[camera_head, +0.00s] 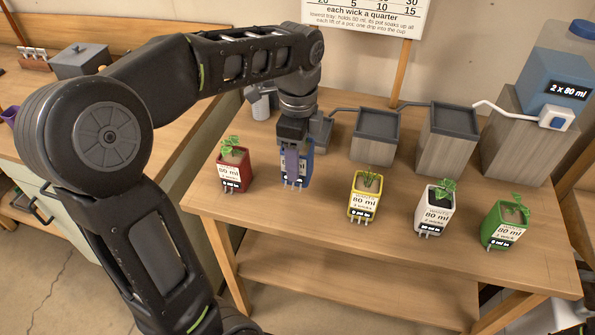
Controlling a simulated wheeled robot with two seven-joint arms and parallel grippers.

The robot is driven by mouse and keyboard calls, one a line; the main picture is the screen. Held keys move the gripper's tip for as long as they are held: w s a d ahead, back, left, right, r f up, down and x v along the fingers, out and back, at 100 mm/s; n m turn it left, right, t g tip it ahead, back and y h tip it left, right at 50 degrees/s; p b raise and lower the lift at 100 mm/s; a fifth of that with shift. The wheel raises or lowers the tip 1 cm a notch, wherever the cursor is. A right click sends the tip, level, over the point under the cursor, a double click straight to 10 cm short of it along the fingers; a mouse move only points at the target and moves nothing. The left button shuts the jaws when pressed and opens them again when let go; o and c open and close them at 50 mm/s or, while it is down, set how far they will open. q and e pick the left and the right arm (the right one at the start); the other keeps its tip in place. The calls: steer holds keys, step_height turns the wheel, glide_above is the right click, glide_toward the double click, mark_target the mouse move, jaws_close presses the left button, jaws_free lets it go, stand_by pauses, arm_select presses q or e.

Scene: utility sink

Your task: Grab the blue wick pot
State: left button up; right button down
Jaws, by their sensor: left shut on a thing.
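The blue wick pot (304,173) stands upright at table height, between the red pot and the yellow pot. My left gripper (292,158) comes down over it from above and is shut on it. The gripper hides the pot's upper part and any plant in it. Whether the pot's bottom touches the table cannot be told. My right gripper does not show.
The wooden table (300,230) also bears a red pot (232,177), yellow pot (363,200), white pot (435,215) and green pot (503,228) along its front. Behind stand stepped grey trays (376,124) on blocks, joined by tubes, and a blue water tank (552,75).

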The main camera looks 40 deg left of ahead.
arm_select(q)
step_height(320, 180, up, 3)
steer(key=shift+r, duration=0.15)
stand_by(0.6)
